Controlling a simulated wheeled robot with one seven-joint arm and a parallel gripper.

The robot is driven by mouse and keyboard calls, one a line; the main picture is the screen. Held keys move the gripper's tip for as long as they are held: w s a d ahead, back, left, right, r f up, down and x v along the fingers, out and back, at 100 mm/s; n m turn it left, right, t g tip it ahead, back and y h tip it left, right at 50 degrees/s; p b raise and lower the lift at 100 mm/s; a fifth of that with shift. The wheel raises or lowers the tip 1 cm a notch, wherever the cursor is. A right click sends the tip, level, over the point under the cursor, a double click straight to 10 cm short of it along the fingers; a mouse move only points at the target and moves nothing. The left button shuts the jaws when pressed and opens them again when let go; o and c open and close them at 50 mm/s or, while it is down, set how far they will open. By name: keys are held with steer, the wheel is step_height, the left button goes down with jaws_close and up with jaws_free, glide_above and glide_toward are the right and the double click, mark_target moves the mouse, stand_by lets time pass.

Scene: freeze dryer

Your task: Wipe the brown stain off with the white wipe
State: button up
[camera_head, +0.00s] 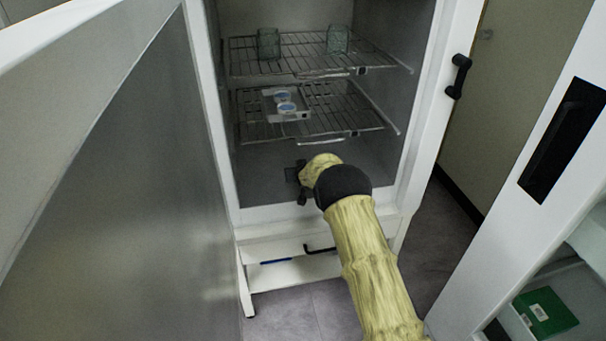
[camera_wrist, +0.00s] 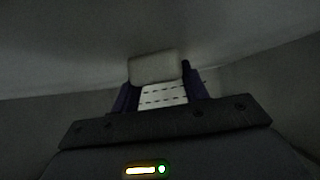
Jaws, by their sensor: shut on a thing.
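My gripper (camera_head: 297,177) reaches into the open freeze dryer, low in the chamber beneath the lower wire shelf. In the wrist view my gripper (camera_wrist: 158,82) is shut on the white wipe (camera_wrist: 153,67), a pale folded piece between its dark fingers. The wipe is in front of a dim grey surface; I cannot tell whether it touches it. I make out no brown stain in either view. In the head view my gripper and arm hide part of the chamber floor, and I cannot make out the wipe there.
The upper shelf (camera_head: 300,62) carries two glass jars (camera_head: 268,43). The open door (camera_head: 120,180) is at left. A green box (camera_head: 545,312) is at lower right.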

steer(key=shift+s+a+f, duration=0.1)
steer(key=shift+s+a, duration=0.05)
steer(key=shift+a, duration=0.35)
steer(key=shift+w+a+b, duration=0.25)
steer(key=shift+w+b, duration=0.1)
steer(key=shift+w, duration=0.55)
steer(key=shift+d, duration=0.1)
steer(key=shift+w+d, duration=0.25)
steer(key=shift+d, duration=0.45)
steer(key=shift+w+d, duration=0.2)
steer(key=shift+d, duration=0.5)
steer(key=shift+w+d+p, duration=0.15)
steer(key=shift+w+d, duration=0.05)
steer(key=shift+d, duration=0.55)
steer(key=shift+w+d+p, duration=0.15)
steer(key=shift+w+d, duration=0.05)
steer(key=shift+d, duration=0.55)
